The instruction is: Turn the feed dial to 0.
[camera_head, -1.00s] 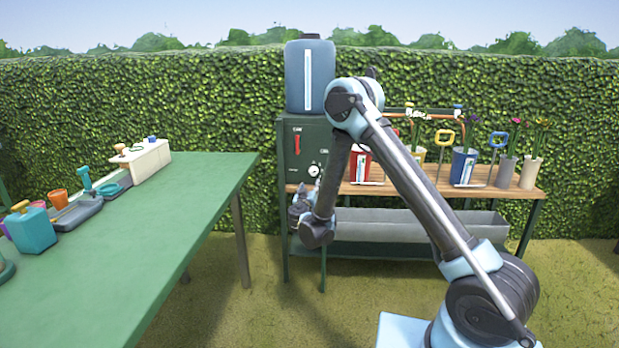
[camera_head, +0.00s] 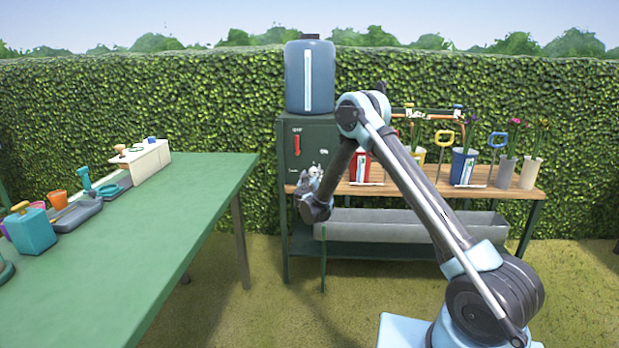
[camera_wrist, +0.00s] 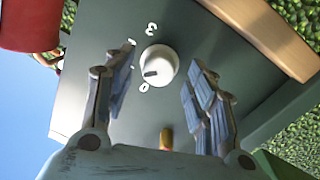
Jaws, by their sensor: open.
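The feed dial (camera_wrist: 158,65) is a round white knob with a dark pointer mark, on the front of the dark green box (camera_head: 310,135). The dark mark sits toward the knob's lower left there. My gripper (camera_wrist: 160,88) is open, with one finger on each side of the dial and gaps to both. The fingers look short of the knob or level with it; I cannot tell the depth. In the head view my gripper (camera_head: 309,178) hides the dial.
A red lever (camera_head: 297,145) is on the same box face, left of the dial. A blue tank (camera_head: 310,76) stands on the box. Pots of tools and flowers stand on the wooden shelf (camera_head: 420,180) to the right, with a grey trough (camera_head: 400,226) below. A green table (camera_head: 150,230) stands at left.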

